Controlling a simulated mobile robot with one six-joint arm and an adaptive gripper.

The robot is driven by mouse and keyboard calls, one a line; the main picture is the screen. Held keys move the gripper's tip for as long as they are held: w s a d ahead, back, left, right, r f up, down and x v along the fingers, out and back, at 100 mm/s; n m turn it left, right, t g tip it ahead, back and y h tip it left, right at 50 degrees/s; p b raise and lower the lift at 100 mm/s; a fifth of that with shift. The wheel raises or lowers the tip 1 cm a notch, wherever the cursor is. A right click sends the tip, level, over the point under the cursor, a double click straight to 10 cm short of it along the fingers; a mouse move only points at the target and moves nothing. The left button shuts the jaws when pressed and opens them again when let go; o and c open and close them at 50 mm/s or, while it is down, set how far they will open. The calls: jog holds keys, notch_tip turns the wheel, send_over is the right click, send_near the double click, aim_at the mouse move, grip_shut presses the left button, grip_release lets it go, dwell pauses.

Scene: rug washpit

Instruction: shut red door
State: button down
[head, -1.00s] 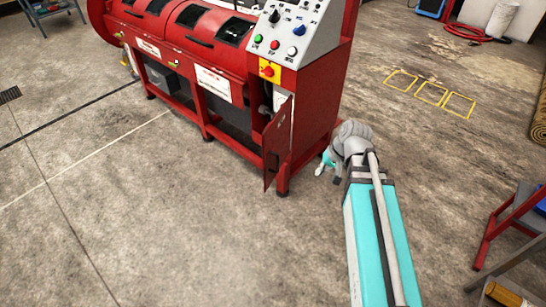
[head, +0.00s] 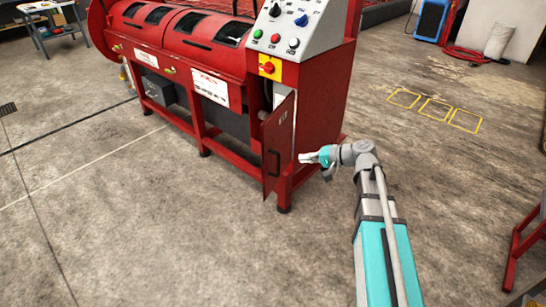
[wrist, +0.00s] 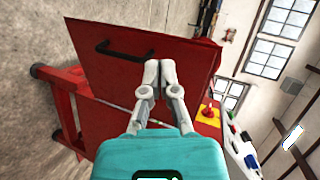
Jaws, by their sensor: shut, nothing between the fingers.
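The red door (head: 281,140) is a narrow panel at the right end of the red machine, under the control box. It stands ajar, swung out from the machine's front, with a dark gap to its left. Its black handle (head: 274,165) is low on the panel; the handle (wrist: 122,51) also shows in the wrist view, where the red door (wrist: 185,58) fills the middle. My gripper (head: 302,158) is beside the door on its right. In the wrist view my gripper's fingertips (wrist: 159,75) are together and empty in front of the panel. I cannot tell whether they touch it.
The control box (head: 297,30) with buttons and a red knob on a yellow plate (head: 268,67) is above the door. Concrete floor (head: 180,245) is clear in front. A red-framed stand (head: 520,245) is at the right edge. Yellow floor markings (head: 434,108) lie behind right.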

aim_at(266, 142)
jog(key=w+f+y+b, duration=0.1)
jog(key=b, duration=0.1)
jog(key=w+d+m+t+y+b, duration=0.1)
jog(key=w+b, duration=0.1)
jog(key=b, duration=0.1)
jog(key=w+f+t+y+b, duration=0.1)
jog(key=w+b, duration=0.1)
jog(key=shift+d+f+m+y+b, duration=0.2)
jog(key=shift+f+m+y+b, duration=0.1)
jog(key=shift+b, duration=0.1)
jog(key=shift+w+a, duration=0.1)
jog(key=x, duration=1.3)
jog(key=shift+w+a+r, duration=0.1)
jog(key=shift+w+a, duration=0.2)
jog(key=shift+a, duration=0.05)
jog(key=shift+d, duration=0.2)
jog(key=shift+a+t, duration=0.15)
jog(key=shift+t, duration=0.25)
jog(key=shift+w, duration=0.1)
